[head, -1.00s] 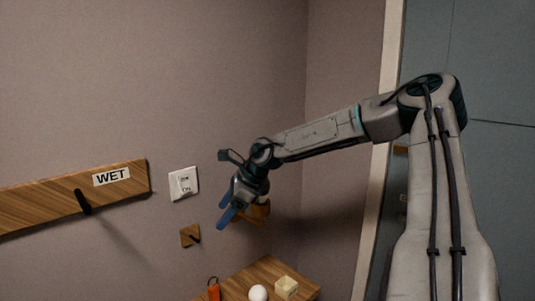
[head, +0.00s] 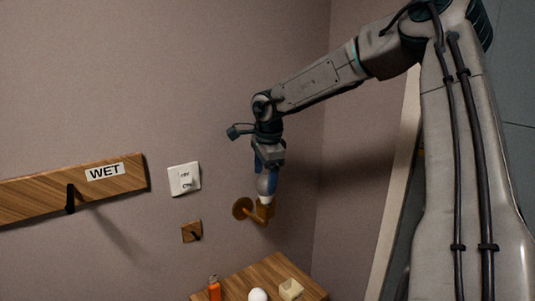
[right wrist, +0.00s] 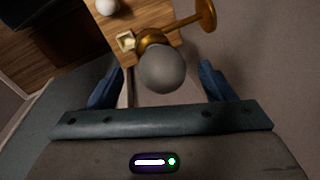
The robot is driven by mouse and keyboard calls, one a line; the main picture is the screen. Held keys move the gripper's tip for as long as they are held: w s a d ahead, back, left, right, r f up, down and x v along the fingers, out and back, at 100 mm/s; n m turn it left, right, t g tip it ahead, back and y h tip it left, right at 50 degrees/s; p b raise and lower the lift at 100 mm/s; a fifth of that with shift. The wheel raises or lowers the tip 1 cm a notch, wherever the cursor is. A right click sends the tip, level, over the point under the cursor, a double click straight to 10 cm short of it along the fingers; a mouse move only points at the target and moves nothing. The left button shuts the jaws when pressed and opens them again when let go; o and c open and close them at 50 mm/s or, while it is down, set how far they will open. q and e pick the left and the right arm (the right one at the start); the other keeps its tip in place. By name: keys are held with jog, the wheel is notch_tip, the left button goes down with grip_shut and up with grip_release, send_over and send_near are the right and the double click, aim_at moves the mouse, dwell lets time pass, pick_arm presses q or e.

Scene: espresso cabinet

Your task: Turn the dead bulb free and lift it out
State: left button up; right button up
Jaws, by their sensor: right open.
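The dead bulb (right wrist: 161,70) is a dull grey globe seated in a brass wall lamp (right wrist: 190,22). In the head view the bulb (head: 264,184) stands upright on the lamp's arm (head: 262,213), partly covered by my fingers. My right gripper (head: 265,180) points down over the bulb from above. In the right wrist view its blue fingers (right wrist: 157,84) are spread, one on each side of the bulb, with a gap showing. The bulb is not gripped. My left gripper is not in view.
Below is a wooden shelf (head: 254,277) with a white round bulb (head: 258,295), a small cream box (head: 290,289) and an orange object (head: 214,288). A wall switch (head: 184,179), a small wooden hook plate (head: 192,231) and a rail marked WET (head: 120,185) are at left.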

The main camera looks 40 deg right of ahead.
aim_at(266, 186)
jog(key=f, duration=0.1)
jog(key=d+f, duration=0.1)
jog(key=f+p, duration=0.1)
jog(key=shift+w+d+f, duration=0.25)
jog(key=shift+d+f, duration=0.1)
jog(key=shift+f, duration=0.05)
jog(key=shift+w+a+f, duration=0.1)
jog(key=shift+f, duration=0.1)
jog(key=shift+a, duration=0.3)
jog(key=shift+c, duration=0.2)
jog(key=shift+d+f, duration=0.1)
jog(key=shift+d, duration=0.05)
jog(key=c, duration=1)
jog(key=shift+n, duration=0.3)
jog(key=shift+n+p, duration=0.35)
jog(key=shift+n, duration=0.05)
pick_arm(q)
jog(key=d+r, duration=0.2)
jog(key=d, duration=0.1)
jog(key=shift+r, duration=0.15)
pick_arm(e)
jog(key=shift+n, duration=0.5)
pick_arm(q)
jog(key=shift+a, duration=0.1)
